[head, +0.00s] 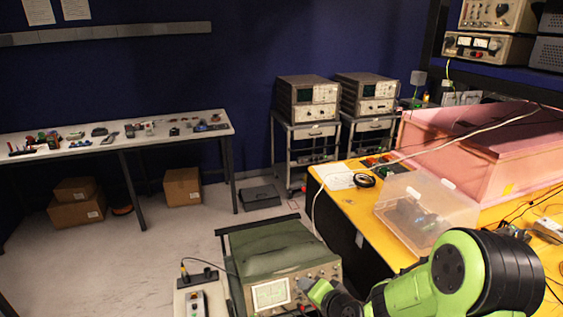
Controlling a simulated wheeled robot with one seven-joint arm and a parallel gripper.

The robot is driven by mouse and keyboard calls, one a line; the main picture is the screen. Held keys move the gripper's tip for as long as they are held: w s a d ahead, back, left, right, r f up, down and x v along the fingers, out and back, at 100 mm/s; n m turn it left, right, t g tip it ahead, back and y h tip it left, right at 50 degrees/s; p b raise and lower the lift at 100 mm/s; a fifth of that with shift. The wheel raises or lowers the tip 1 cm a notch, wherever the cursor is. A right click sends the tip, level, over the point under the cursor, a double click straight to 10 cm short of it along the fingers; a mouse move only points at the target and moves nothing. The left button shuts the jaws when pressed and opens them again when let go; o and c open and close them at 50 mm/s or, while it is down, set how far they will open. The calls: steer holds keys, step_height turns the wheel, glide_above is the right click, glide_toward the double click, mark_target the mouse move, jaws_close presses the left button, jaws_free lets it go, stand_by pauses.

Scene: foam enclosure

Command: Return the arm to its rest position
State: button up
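My green and black arm enters at the lower right of the head view and reaches left over the edge of the yellow table. My gripper (322,290) is at its far end, at the bottom of the view, in front of the right side of a green oscilloscope (278,258). Only a small grey and green part of the gripper shows. I cannot tell whether its fingers are open or shut, or whether it touches the oscilloscope. No held thing can be made out.
The yellow table (350,207) bears a clear plastic box (425,205) and a large pink foam box (470,150) close to my arm. Loose cables cross it. A white table (70,150) with small items stands at the left. Open floor (130,250) lies at lower left.

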steer(key=s+d+r+n+g+h, duration=0.2)
steer(key=s+r, duration=0.5)
steer(key=s, duration=0.6)
steer(key=s+d+r+n+g+h, duration=0.2)
steer(key=s+d+r+n, duration=0.3)
steer(key=s, duration=0.9)
step_height(320, 180, up, 3)
steer(key=shift+d+r+n+h, duration=0.2)
steer(key=shift+d+n+h, duration=0.1)
steer(key=shift+d, duration=0.05)
